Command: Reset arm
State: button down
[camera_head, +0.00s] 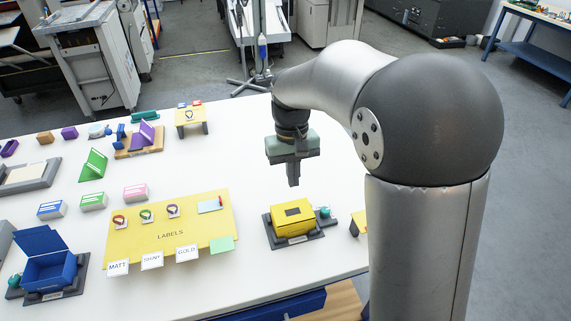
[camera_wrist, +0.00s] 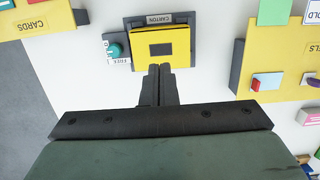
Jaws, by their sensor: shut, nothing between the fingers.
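My gripper (camera_head: 293,180) hangs pointing down above the white table, behind the yellow carton in the head view. Its fingers are shut with nothing between them. In the wrist view my gripper (camera_wrist: 159,70) shows its two fingers together, their tips at the near edge of the yellow carton (camera_wrist: 162,44) in the picture. The carton (camera_head: 292,214) sits closed on a dark stand with a dark patch on its top. I cannot tell the exact height of the fingertips above the table.
A yellow labels board (camera_head: 170,237) with several tags lies left of the carton. An open blue box (camera_head: 48,270) stands at the front left. A teal knob (camera_wrist: 115,50) sits beside the carton. Green and purple stands (camera_head: 93,164) are further back.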

jog(key=s+d+m+t, duration=0.1)
jog(key=s+d, duration=0.5)
jog(key=s, duration=0.4)
jog(key=s+d+m+t, duration=0.1)
jog(key=s+d+m, duration=0.1)
jog(key=s+d, duration=0.5)
jog(key=s, duration=0.3)
jog(key=shift+s+d+f+t+y, duration=0.15)
jog(key=shift+s+f+t+y, duration=0.15)
jog(key=shift+s+f+t, duration=0.1)
